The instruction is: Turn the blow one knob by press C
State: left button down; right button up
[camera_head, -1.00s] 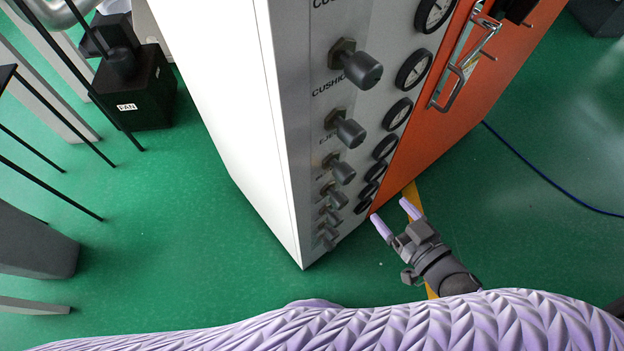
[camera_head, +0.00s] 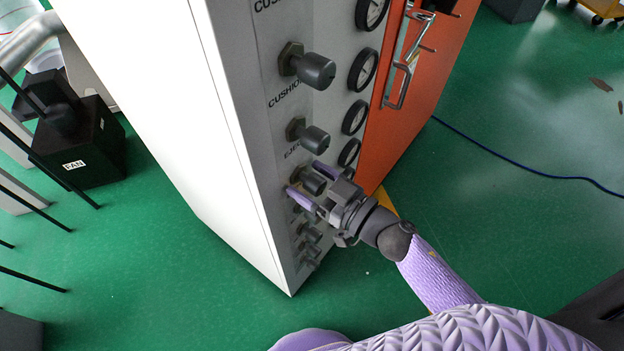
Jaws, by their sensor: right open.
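A grey panel (camera_head: 282,108) on the cabinet's front carries a column of several dark round knobs. The top knob (camera_head: 315,70) and second knob (camera_head: 314,138) are clear of my gripper. My right gripper (camera_head: 304,178) is open, with its purple fingertips on either side of the third knob (camera_head: 314,182); I cannot tell whether they touch it. Lower knobs, such as one near the bottom (camera_head: 311,234), are small and partly hidden by the gripper. No label reading blow is legible, so I cannot tell which knob is blow one. My left gripper is out of view.
Round black gauges (camera_head: 363,69) run beside the knobs. An orange door (camera_head: 428,70) with a metal handle (camera_head: 399,88) stands right of them. A white cabinet side (camera_head: 180,110) is at left. A black FAN box (camera_head: 85,150) and blue cable (camera_head: 520,172) lie on open green floor.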

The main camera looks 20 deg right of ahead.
grip_shut()
dwell(0.3)
